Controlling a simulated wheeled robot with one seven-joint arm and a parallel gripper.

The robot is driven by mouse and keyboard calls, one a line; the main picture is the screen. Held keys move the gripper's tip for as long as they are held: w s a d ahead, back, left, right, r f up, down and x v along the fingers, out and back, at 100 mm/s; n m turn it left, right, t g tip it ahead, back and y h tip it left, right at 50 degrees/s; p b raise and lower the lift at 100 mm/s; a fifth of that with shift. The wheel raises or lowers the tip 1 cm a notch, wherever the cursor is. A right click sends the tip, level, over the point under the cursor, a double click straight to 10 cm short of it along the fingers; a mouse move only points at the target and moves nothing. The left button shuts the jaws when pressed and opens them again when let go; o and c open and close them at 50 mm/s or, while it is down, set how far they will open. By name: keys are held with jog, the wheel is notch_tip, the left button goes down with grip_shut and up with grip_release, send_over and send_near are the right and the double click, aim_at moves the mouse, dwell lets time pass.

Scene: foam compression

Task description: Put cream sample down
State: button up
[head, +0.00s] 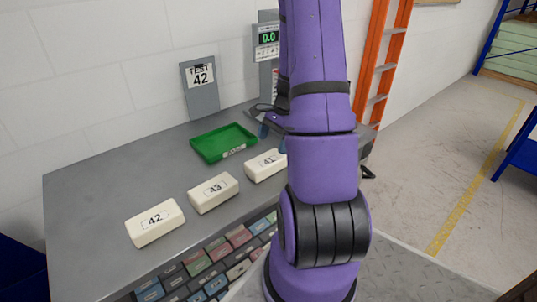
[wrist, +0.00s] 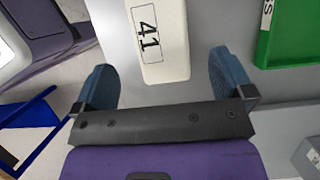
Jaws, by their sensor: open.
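Three cream foam blocks sit on the grey bench (head: 85,185): block 42 (head: 155,223), block 43 (head: 213,192) and block 41 (head: 262,167). Block 41 is partly hidden by my arm in the head view. In the wrist view, block 41 (wrist: 160,45) lies between the two blue fingers of my gripper (wrist: 160,66), with a gap on each side. My gripper is open. In the head view only bits of its blue fingers show beside my arm.
A green tray (head: 205,154) lies behind the blocks, and its edge shows in the wrist view (wrist: 285,45). A sign reading TEST 42 (head: 201,88) and a display reading 0.0 (head: 267,40) stand at the back. Coloured samples (head: 220,252) fill the front edge. The bench's left side is clear.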

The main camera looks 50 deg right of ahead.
jog(key=w+a+r+n+h, duration=0.1)
jog(key=a+r+n, duration=0.5)
jog(key=r, duration=0.4)
jog(key=w+a+r+n+h, duration=0.1)
jog(key=a+r+n, duration=0.2)
jog(key=a+r, duration=0.65)
jog(key=s+a+r+n+t+h, duration=0.2)
jog(key=s+a+r+n+t, duration=0.2)
jog(key=s+a+r+n, duration=0.6)
jog(key=shift+s+a+r+n, duration=0.3)
jog(key=shift+s+a+n, duration=0.6)
jog(key=shift+s+a, duration=0.9)
jog(key=shift+w+a, duration=0.25)
jog(key=shift+w, duration=0.1)
